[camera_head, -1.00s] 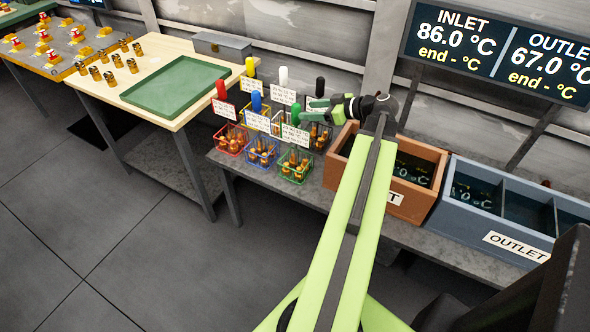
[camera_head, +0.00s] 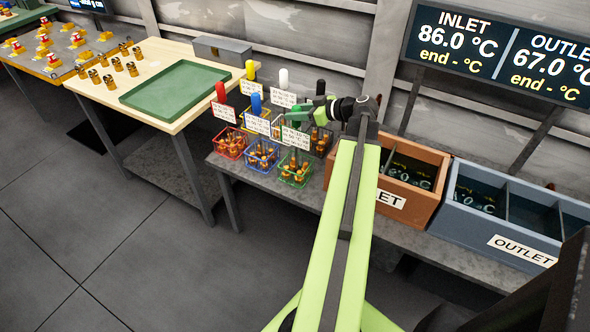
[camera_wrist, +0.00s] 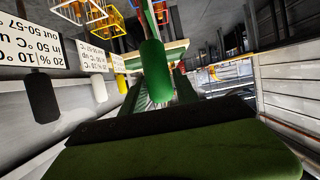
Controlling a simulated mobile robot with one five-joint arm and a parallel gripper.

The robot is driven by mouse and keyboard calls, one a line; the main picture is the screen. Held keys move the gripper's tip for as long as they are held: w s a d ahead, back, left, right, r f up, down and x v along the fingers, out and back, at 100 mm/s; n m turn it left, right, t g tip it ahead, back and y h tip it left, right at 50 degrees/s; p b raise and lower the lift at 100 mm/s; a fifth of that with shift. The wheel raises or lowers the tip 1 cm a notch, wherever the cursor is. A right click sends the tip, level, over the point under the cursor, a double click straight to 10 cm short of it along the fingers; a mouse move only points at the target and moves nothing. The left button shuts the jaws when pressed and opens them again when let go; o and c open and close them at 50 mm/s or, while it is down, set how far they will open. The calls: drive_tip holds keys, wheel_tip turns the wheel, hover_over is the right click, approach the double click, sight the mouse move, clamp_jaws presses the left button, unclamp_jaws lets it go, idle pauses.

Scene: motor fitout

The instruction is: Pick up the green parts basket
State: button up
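The green parts basket (camera_head: 296,174) stands at the front right of the group of small wire baskets on the grey bench, with copper-coloured parts inside. A white label card is on its post. Its upright green handle (camera_wrist: 156,72) shows close ahead in the wrist view. My gripper (camera_head: 303,114) is at the height of this handle, level and pointing left, with its fingers apart. In the head view the fingers overlap the handle, so contact is unclear. A large dark green part of my gripper fills the bottom of the wrist view.
A red-handled basket (camera_head: 231,145) and a blue-handled basket (camera_head: 262,155) stand close on the left. Yellow, white and black handles (camera_head: 320,88) rise behind. The orange INLET bin (camera_head: 410,205) and blue OUTLET bin (camera_head: 480,225) are right. A green tray (camera_head: 175,88) lies on the wooden table.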

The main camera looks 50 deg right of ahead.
clamp_jaws()
idle(1.1)
